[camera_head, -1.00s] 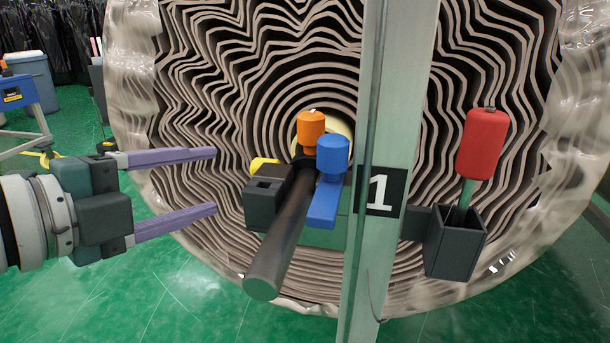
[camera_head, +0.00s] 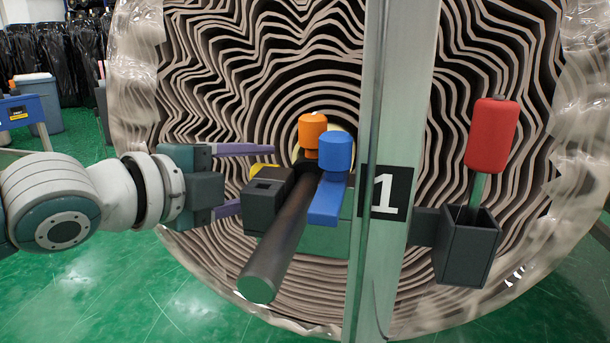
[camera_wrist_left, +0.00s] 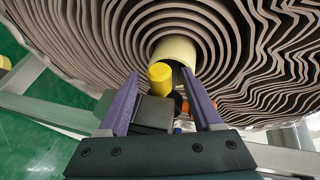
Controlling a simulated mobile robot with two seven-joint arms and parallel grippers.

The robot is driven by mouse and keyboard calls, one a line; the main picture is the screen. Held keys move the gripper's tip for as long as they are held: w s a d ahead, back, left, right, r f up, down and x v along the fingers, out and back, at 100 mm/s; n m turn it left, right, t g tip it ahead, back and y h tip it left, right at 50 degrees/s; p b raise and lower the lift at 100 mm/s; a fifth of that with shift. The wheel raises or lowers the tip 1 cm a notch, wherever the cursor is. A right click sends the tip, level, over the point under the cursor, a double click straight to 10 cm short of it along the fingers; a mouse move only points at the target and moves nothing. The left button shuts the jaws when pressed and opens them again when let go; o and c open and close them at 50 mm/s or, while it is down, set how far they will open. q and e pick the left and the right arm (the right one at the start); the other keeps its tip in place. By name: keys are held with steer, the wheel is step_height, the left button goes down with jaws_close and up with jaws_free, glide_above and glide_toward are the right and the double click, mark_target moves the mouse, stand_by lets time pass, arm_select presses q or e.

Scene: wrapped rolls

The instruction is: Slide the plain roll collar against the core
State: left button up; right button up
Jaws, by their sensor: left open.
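A dark shaft (camera_head: 278,240) points out from the middle of the big wrapped roll (camera_head: 270,60). On it, in front of the core, sit a part with an orange knob (camera_head: 312,132) and a blue part with a blue knob (camera_head: 334,152). I cannot tell which is the collar. The pale yellow core (camera_wrist_left: 176,48) shows clearly in the left wrist view and is mostly hidden in the head view. My left gripper (camera_head: 252,178) is open at the shaft's left, with a yellow knob (camera_wrist_left: 160,78) between its purple fingers in the wrist view. My right gripper is not in view.
A black block (camera_head: 264,204) stands beside the shaft, close to my lower finger. A metal post (camera_head: 385,120) marked 1 rises just right of the shaft. A black holder (camera_head: 468,248) with a red-handled tool (camera_head: 491,135) is further right. Green floor lies below.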

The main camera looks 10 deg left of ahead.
arm_select(q)
jaws_close()
stand_by(0.3)
stand_by(1.0)
